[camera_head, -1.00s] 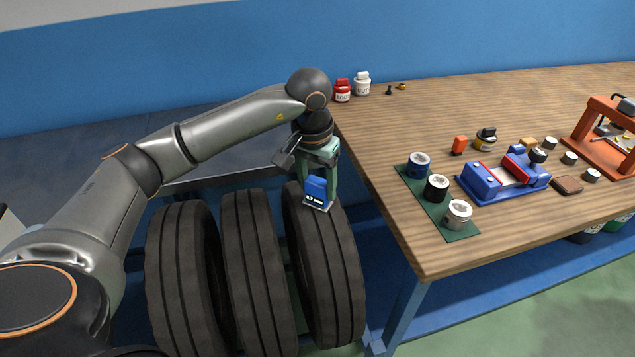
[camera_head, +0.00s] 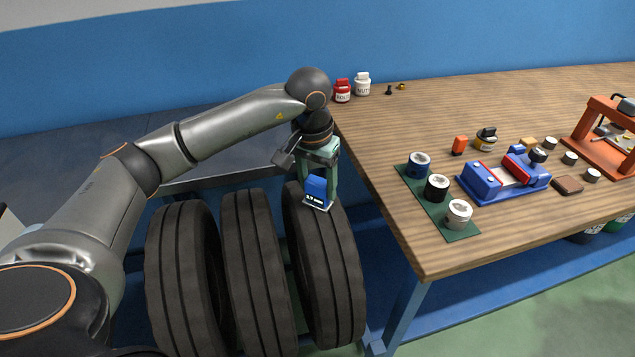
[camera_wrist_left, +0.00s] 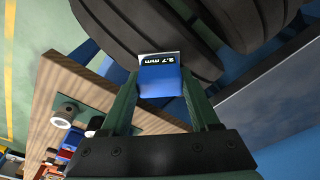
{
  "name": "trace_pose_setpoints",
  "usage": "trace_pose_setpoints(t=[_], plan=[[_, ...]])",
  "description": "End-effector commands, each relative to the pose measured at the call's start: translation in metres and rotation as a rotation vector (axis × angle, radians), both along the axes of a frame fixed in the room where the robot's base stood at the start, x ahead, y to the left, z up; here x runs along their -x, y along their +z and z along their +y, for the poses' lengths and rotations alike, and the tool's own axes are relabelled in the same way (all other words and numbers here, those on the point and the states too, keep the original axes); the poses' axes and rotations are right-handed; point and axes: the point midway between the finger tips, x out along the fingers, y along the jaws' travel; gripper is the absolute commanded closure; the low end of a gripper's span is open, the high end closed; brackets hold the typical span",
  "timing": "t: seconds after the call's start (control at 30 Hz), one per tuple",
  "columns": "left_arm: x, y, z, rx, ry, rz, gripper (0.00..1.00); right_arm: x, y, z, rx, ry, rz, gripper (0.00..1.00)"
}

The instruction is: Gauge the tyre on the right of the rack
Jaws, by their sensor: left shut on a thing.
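Three black tyres stand side by side in the head view: the left tyre (camera_head: 183,275), the middle tyre (camera_head: 257,270) and the right tyre (camera_head: 328,270). My left gripper (camera_head: 318,190) is shut on a blue gauge (camera_head: 316,188) with a small display. The gauge is at the top of the right tyre's tread and looks to be touching it. In the left wrist view the gauge (camera_wrist_left: 160,80) sits between the fingers against a tyre, and its display appears to read 2.7 mm. My right gripper is out of view.
A wooden workbench (camera_head: 420,255) stands just right of the tyres. A blue wall is behind.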

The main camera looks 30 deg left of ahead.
Motion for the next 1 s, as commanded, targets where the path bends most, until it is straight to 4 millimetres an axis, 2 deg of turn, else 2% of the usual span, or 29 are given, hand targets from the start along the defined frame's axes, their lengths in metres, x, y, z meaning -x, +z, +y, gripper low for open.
trace_pose_setpoints(t=[0.2, 0.37, 1.0], plan=[[0.002, -0.004, -0.001, -0.001, -0.002, 0.009, 0.82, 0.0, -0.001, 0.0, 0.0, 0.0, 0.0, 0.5], [0.002, 0.001, -0.001, 0.0, -0.002, 0.01, 0.82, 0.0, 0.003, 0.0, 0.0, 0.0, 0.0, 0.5], [0.001, 0.055, 0.0, 0.0, -0.001, 0.003, 0.82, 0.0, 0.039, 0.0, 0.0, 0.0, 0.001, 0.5]])
